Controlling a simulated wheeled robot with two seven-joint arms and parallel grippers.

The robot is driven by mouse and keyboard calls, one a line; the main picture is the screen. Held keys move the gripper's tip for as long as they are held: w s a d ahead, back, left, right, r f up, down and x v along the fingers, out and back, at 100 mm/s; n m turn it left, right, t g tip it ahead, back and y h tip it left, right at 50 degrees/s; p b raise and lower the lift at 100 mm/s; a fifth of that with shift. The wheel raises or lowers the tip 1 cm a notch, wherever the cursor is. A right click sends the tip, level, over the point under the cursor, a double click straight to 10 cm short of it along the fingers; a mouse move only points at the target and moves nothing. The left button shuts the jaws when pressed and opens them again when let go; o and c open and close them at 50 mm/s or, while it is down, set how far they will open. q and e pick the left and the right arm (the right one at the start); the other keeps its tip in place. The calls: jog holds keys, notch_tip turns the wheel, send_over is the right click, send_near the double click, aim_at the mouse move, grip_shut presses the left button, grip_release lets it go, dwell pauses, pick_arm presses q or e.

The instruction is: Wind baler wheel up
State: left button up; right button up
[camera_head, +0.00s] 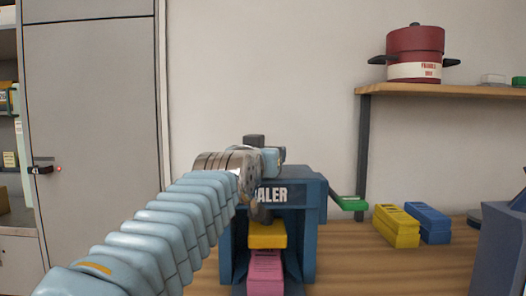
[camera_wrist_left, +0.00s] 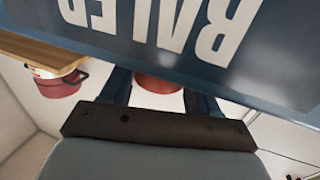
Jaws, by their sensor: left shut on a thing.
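The blue baler (camera_head: 312,187) stands on the wooden counter, its white lettering partly covered by my left arm. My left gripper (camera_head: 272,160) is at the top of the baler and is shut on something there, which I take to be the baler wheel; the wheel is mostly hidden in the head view. In the left wrist view the upside-down baler lettering (camera_wrist_left: 165,25) is very close, and a red rounded part (camera_wrist_left: 160,84) shows between the dark fingers. A yellow plate (camera_head: 267,235) sits above a pink block (camera_head: 265,270) inside the baler. My right gripper is not in view.
A lever with a green grip (camera_head: 351,203) sticks out from the baler's right side. Yellow (camera_head: 396,227) and blue (camera_head: 428,222) blocks lie to its right. A red pot (camera_head: 415,52) stands on the shelf (camera_head: 440,91). A grey cabinet (camera_head: 90,120) stands at left.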

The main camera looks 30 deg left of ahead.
pick_arm(q)
jog(key=n+g+y, duration=0.1)
jog(key=y, duration=0.1)
jog(key=n+g+y, duration=0.1)
jog(key=n+y, duration=0.1)
jog(key=y, duration=0.1)
jog(key=d+n+g+y, duration=0.1)
jog(key=n+g+y, duration=0.1)
jog(key=shift+w+f, duration=0.1)
jog(key=shift+w, duration=0.15)
jog(key=n+g+y, duration=0.1)
jog(key=g, duration=0.1)
jog(key=n+g+y, duration=0.3)
jog(key=n+g, duration=0.1)
jog(key=shift+w+d+y, duration=0.15)
jog(key=shift+w+y, duration=0.15)
jog(key=shift+y, duration=0.1)
jog(key=shift+n+g, duration=0.3)
jog(key=o, duration=1.1)
jog(key=shift+c, duration=0.2)
jog(key=shift+d, duration=0.1)
jog(key=b+v, duration=0.1)
jog(key=v, duration=1.2)
jog(key=shift+s+d, duration=0.15)
jog(key=shift+d, duration=0.15)
